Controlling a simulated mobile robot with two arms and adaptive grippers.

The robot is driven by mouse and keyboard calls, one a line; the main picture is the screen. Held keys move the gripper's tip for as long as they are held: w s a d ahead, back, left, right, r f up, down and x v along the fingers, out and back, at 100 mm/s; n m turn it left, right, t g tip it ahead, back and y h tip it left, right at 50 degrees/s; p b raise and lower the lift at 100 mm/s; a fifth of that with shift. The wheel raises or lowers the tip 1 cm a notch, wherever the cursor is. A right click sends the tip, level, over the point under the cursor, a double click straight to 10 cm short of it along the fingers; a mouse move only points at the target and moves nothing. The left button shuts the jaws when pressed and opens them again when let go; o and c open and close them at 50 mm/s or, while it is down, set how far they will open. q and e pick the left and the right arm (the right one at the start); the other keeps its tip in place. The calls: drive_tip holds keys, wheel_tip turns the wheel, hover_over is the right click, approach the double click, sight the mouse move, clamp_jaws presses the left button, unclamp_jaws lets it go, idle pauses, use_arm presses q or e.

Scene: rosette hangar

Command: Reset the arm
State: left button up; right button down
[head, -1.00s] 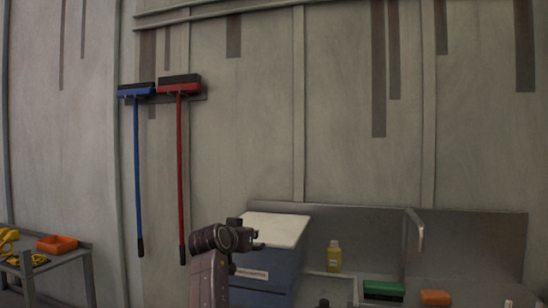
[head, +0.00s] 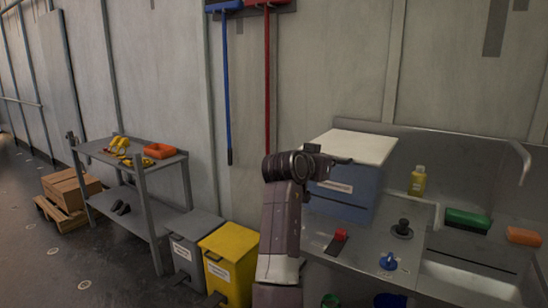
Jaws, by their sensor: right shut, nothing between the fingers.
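My right arm rises from the bottom centre of the head view, in front of the sink unit. My right gripper (head: 340,159) is at its top, pointing right, and shows side-on in front of a blue box with a white lid (head: 345,190). It is shut and empty, held up above the counter (head: 318,236). Whether it touches the box cannot be told. My left gripper is not in view.
The counter holds a red-knobbed item (head: 340,235), a black plunger-like item (head: 402,229), a blue item (head: 388,261), a yellow bottle (head: 417,181), and green (head: 467,220) and orange (head: 524,236) blocks. Yellow (head: 231,262) and grey (head: 192,244) bins, a shelf table (head: 150,165) and crates (head: 70,187) stand left.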

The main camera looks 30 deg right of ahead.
drive_tip(key=shift+d+f, duration=0.1)
drive_tip(key=shift+f, duration=0.05)
drive_tip(key=s+a+f+n+y, duration=0.2)
drive_tip(key=s+a+f+n, duration=0.15)
drive_tip(key=f, duration=0.65)
drive_tip(key=s+a+f+n+t+y, duration=0.15)
drive_tip(key=s+a+f, duration=0.3)
drive_tip(key=f, duration=0.45)
drive_tip(key=s+a+f+n+g+y, duration=0.1)
drive_tip(key=s+a+f+n+y, duration=0.25)
drive_tip(key=f, duration=0.65)
drive_tip(key=s+a+f+n+g+y, duration=0.1)
drive_tip(key=s+a+f+n+y, duration=0.1)
drive_tip(key=s+a+f, duration=0.45)
drive_tip(key=s+a+f+n+g+y, duration=0.2)
drive_tip(key=s+a+f+y, duration=0.1)
drive_tip(key=s+a, duration=0.65)
drive_tip(key=s+a+f+n+g+y, duration=0.15)
drive_tip(key=s+a+f, duration=0.35)
drive_tip(key=s, duration=0.5)
wheel_tip(320, 180, down, 26)
drive_tip(key=s, duration=0.2)
drive_tip(key=s+d+f+n+g, duration=0.1)
drive_tip(key=s+d+f+g, duration=0.1)
drive_tip(key=s+f, duration=1.5)
drive_tip(key=shift+d, duration=0.3)
